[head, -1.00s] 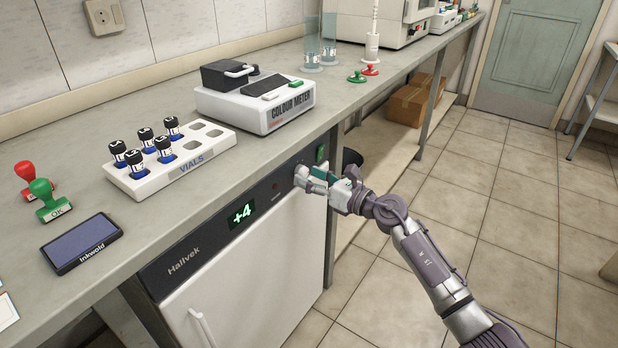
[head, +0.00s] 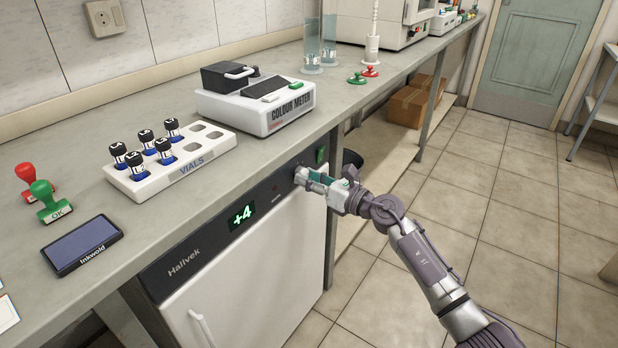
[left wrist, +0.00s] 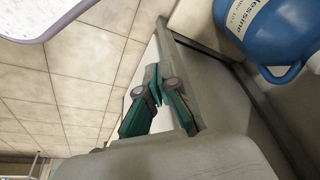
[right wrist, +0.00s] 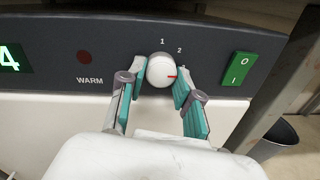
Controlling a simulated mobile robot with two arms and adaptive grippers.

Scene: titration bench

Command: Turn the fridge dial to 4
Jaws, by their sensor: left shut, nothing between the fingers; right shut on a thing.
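The fridge (head: 258,275) stands under the bench, and its display (head: 242,215) reads "+4" in green. My right gripper (right wrist: 160,78) is shut on the dial, one finger on each side. In the head view the right gripper (head: 308,178) covers the dial. My left gripper (left wrist: 158,88) is shut and empty in the left wrist view, away from the dial.
A green switch (right wrist: 238,70) sits right of the dial, and a dark red WARM lamp (right wrist: 84,57) left of it. The bench (head: 215,185) above holds a vial rack (head: 138,180) and a colour meter (head: 225,108). A blue container (left wrist: 270,30) shows in the left wrist view.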

